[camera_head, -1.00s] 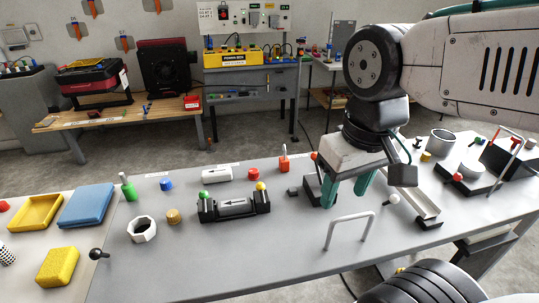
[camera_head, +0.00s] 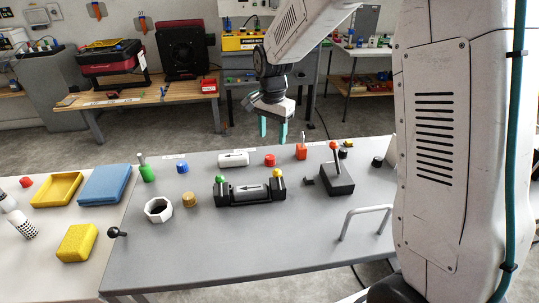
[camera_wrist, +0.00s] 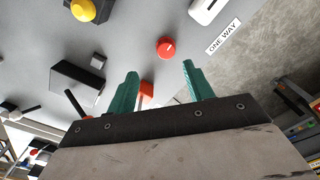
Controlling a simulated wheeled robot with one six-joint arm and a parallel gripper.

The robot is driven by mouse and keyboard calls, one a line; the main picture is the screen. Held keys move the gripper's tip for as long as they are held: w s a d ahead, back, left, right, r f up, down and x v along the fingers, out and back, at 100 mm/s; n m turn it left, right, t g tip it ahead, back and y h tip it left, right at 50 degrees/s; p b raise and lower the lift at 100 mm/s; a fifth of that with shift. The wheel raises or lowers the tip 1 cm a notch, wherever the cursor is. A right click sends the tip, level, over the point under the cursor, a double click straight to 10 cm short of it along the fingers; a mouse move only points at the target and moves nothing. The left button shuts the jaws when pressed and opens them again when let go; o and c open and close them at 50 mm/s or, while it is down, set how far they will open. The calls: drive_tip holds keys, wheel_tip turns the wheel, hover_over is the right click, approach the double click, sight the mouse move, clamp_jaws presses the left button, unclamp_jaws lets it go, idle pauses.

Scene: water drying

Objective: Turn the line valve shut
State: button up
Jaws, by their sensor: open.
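Two lever-type fittings stand on the grey bench, and no readable label shows which is the line valve. One is a small orange-red block (camera_head: 301,153) with an upright lever near the back edge. The other is a black box (camera_head: 337,180) with a red-tipped lever standing up. My gripper (camera_head: 273,138) is open and empty, fingers pointing down, above the bench's back edge and left of the orange-red block. In the wrist view, the teal fingers (camera_wrist: 160,70) are spread. Part of the orange-red block (camera_wrist: 147,90) shows between them, apart from them and partly hidden by the gripper body.
A red round knob (camera_head: 269,159), a white cylinder (camera_head: 233,160) with an arrow and a black cradle (camera_head: 249,193) holding a grey cylinder are nearby. A grey handle bar (camera_head: 366,220) rises at the front right. My arm hides the bench's right end.

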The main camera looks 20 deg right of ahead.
sight(270, 157)
drive_tip(key=shift+w+a+f, duration=0.1)
drive_tip(key=shift+w+f, duration=0.2)
drive_tip(key=shift+f, duration=0.2)
drive_tip(key=shift+w+f, duration=0.25)
drive_tip(key=shift+f, duration=0.2)
wheel_tip(270, 157, down, 7)
drive_tip(key=shift+f, duration=0.15)
drive_tip(key=c, duration=1)
